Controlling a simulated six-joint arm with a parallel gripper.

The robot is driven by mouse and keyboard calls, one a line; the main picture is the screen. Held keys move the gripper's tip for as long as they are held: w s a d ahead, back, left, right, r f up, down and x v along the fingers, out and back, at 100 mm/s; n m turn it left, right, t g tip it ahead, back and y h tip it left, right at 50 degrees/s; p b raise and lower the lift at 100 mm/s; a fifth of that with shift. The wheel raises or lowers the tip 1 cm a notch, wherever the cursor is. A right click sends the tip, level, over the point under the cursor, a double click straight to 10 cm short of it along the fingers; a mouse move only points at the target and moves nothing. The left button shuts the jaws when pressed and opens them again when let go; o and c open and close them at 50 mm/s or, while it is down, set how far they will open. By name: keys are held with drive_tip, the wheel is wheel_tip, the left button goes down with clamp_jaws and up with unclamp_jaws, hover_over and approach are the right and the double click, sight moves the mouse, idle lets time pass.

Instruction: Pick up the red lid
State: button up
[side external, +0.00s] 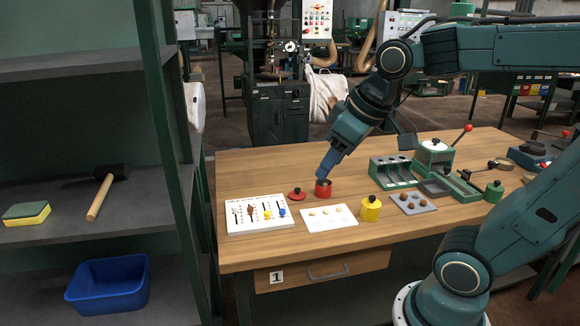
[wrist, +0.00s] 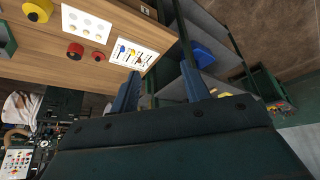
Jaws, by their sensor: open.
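The red lid (side external: 297,194), a flat disc with a dark knob, lies on the wooden table beside a red pot (side external: 323,190). The lid also shows in the wrist view (wrist: 98,57), with the red pot (wrist: 75,50) to its left. My gripper (side external: 322,175) is open and empty. In the side view its blue fingers overlap the top of the red pot; their height above it is hard to tell. In the wrist view the fingertips (wrist: 160,70) are spread, with the table edge and shelf beyond, and the lid lies outside them to the left.
A white board with coloured pieces (side external: 260,215) stands left of the lid. A white tray (side external: 343,222), a yellow pot (side external: 371,209) and a green rack (side external: 393,174) are to the right. A dark shelf (side external: 90,220) stands left of the table (side external: 245,165).

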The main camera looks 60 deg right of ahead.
drive_tip(key=w+d+f, duration=0.4)
drive_tip(key=w+d, duration=1.1)
drive_tip(key=w, duration=0.1)
drive_tip(key=w+d+f, duration=0.2)
drive_tip(key=d+f, duration=0.5)
drive_tip(key=d, duration=0.2)
drive_tip(key=w+d+f, duration=0.3)
drive_tip(key=d+f, duration=0.5)
drive_tip(key=d, duration=0.2)
drive_tip(key=shift+g, duration=0.3)
drive_tip(key=shift+d, duration=0.1)
approach(297, 193)
drive_tip(key=shift+w+d+f, duration=0.7)
drive_tip(key=shift+w+f, duration=0.1)
drive_tip(key=shift+f, duration=0.15)
drive_tip(key=shift+f, duration=0.1)
